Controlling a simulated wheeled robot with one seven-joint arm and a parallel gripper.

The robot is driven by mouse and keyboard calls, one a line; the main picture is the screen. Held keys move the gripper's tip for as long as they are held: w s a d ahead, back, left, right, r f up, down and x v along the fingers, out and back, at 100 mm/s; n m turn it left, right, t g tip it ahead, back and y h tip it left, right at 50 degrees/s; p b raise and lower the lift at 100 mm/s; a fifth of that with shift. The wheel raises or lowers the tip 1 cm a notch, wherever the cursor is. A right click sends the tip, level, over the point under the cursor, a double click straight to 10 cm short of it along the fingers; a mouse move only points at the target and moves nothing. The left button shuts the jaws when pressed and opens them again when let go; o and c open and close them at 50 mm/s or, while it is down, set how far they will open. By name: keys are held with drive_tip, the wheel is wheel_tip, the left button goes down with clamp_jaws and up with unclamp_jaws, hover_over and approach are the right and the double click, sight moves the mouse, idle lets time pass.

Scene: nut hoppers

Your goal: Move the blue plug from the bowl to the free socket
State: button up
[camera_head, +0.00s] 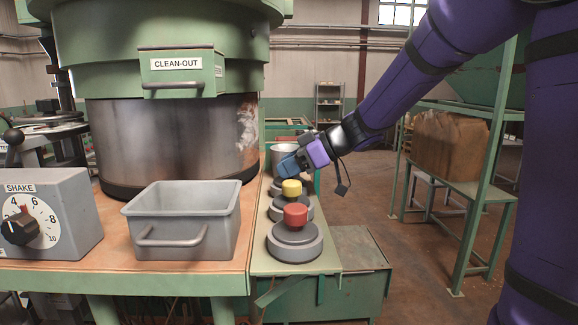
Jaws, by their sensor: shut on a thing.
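My gripper (299,160) is at the end of my purple arm, over the far end of the row of sockets. It is shut on the blue plug (287,168), which shows just behind the yellow plug. The metal bowl (284,152) stands behind my gripper and is partly hidden by it; its inside cannot be seen. A red plug (295,214) sits in the nearest grey round socket (295,243). A yellow plug (291,187) sits in the middle socket (304,207). The far socket (276,187) is mostly hidden; I cannot tell if the blue plug touches it.
A grey handled bin (182,216) stands on the bench left of the sockets. A SHAKE dial box (45,225) is at far left. A large green and steel hopper (172,140) rises behind. A green stand with a carton (447,148) is at right. Floor between is free.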

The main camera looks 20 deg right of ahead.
drive_tip(key=o, duration=1)
drive_tip(key=shift+f, duration=0.1)
drive_tip(key=shift+o, duration=0.2)
drive_tip(key=shift+s+d+r, duration=0.1)
drive_tip(key=shift+d+r, duration=0.1)
drive_tip(key=shift+r, duration=0.05)
drive_tip(key=v, duration=1.1)
drive_tip(key=s+f+m+h, duration=0.1)
drive_tip(key=s+m+h, duration=0.2)
drive_tip(key=s, duration=0.5)
drive_tip(key=s+a+f+m+h, duration=0.1)
drive_tip(key=s+m+h, duration=0.3)
drive_tip(key=s, duration=0.4)
drive_tip(key=s+a+f+m+h, duration=0.1)
drive_tip(key=s+f+m+h, duration=0.2)
drive_tip(key=s+m, duration=0.2)
drive_tip(key=shift+s+f+g+h, duration=0.3)
drive_tip(key=shift+s+g, duration=0.1)
drive_tip(key=shift+s, duration=1.3)
